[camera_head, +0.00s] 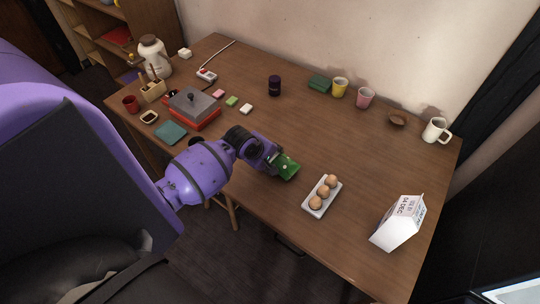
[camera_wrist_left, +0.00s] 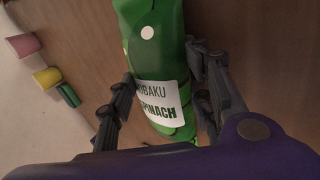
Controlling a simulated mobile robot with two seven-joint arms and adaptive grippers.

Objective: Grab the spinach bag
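The green spinach bag (camera_head: 287,166) lies at the near side of the wooden table, left of the egg tray. In the left wrist view the spinach bag (camera_wrist_left: 152,60) runs up between my two fingers, with its white label partly covered on the left. My left gripper (camera_head: 274,160) is at the bag in the head view. In the wrist view the left gripper (camera_wrist_left: 162,75) has one finger at each side of the bag, both very close to it or touching. I cannot tell whether they press on it. My right gripper is not in view.
A tray with three eggs (camera_head: 322,197) and a white carton (camera_head: 399,223) stand right of the bag. A red-and-grey box (camera_head: 192,109) is behind my left arm. Cups and a mug (camera_head: 436,130) line the back. The table's middle is clear.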

